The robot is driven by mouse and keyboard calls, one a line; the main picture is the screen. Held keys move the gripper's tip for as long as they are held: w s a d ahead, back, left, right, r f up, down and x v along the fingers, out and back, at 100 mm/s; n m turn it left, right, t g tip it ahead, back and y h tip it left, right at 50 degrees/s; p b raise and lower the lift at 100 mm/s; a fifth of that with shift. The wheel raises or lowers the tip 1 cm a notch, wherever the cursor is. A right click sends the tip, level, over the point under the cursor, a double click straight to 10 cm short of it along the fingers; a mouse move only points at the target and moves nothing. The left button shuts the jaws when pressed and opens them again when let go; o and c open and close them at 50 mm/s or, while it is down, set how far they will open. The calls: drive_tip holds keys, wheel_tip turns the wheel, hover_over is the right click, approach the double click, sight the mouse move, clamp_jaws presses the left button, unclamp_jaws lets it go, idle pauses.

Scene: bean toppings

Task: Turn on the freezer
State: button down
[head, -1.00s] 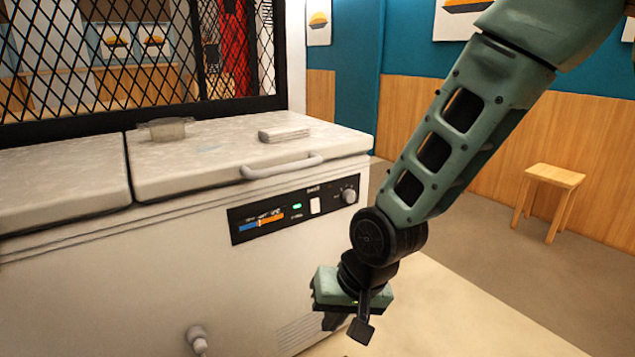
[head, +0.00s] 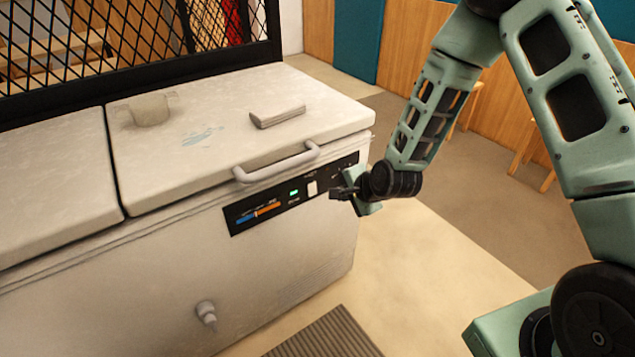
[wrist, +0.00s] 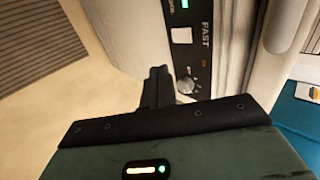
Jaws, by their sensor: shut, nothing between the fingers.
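The white chest freezer (head: 120,290) stands on the left in the head view. Its black control panel (head: 262,211) on the front carries a lit green light (head: 294,192), a blue and orange scale and a white switch (head: 312,188). In the wrist view the white switch (wrist: 181,36) is marked FAST, and a round grey knob (wrist: 186,85) sits at the panel's end. My gripper (head: 336,192) is shut and empty, in front of the panel's right end, hiding the knob in the head view. In the wrist view my gripper (wrist: 158,78) is just beside the knob; I cannot tell whether they touch.
A lid handle (head: 277,163) juts out above the panel. A spout (head: 206,312) sticks out of the lower front, with a ribbed mat (head: 325,338) on the floor. Open floor lies right of the freezer.

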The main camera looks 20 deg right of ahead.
sight(312, 189)
drive_tip(key=shift+f, duration=0.1)
drive_tip(key=x, duration=0.4)
drive_tip(key=w+r+x, duration=0.1)
drive_tip(key=x, duration=0.3)
drive_tip(key=w+r+p+x, duration=0.1)
drive_tip(key=x, duration=0.4)
drive_tip(key=shift+s+a, duration=0.1)
drive_tip(key=shift+a, duration=0.25)
drive_tip(key=shift+f, duration=0.1)
